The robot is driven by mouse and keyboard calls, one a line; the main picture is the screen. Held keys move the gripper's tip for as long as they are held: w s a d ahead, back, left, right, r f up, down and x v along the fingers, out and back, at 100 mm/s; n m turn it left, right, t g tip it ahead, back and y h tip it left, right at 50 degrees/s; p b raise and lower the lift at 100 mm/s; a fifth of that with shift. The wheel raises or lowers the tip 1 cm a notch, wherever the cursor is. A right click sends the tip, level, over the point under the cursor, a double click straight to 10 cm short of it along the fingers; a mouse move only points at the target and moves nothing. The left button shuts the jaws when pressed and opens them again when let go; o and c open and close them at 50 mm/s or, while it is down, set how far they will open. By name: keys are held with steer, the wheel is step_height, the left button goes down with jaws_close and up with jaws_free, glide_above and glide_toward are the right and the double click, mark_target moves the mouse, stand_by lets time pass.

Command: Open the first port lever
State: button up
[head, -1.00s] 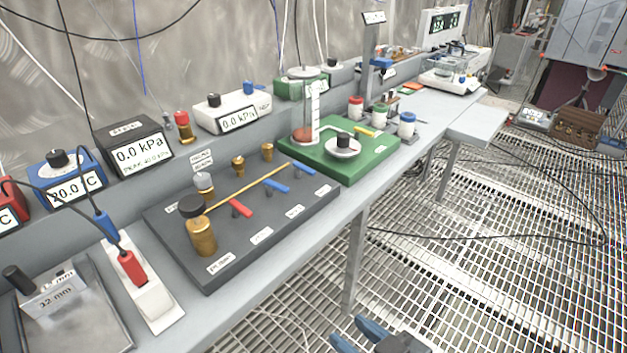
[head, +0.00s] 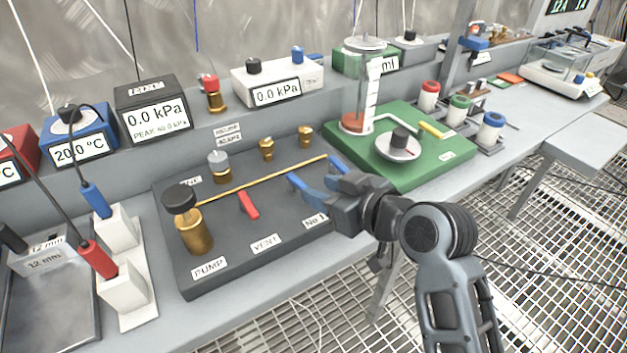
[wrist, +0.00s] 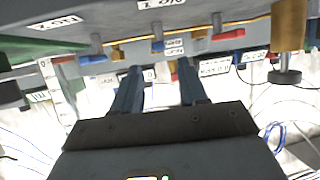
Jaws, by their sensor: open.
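The dark valve board (head: 225,265) lies on the bench, with a thin brass pipe (head: 250,178) along it. In the head view my gripper (head: 312,170) reaches over the board's right part, by the "No 1" label (head: 315,221). Its two blue fingers are spread, and they and the wrist hide the blue port levers there. In the wrist view a short blue lever (wrist: 157,46) on a grey post by the "No 1" label lies ahead, between the lines of my open fingers (wrist: 160,67). I cannot tell whether they touch it. The jaws are empty.
A red lever (head: 249,205) stands left of my gripper, by the "VENT" label. A brass pump (head: 194,233) with a black knob is at the board's left end. A green board (head: 420,170) with a cylinder (head: 358,90) stands to the right. Open grating floor is at front right.

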mark_target(299, 181)
steer(key=shift+x, duration=2.6)
steer(key=shift+c, duration=0.4)
jaws_close()
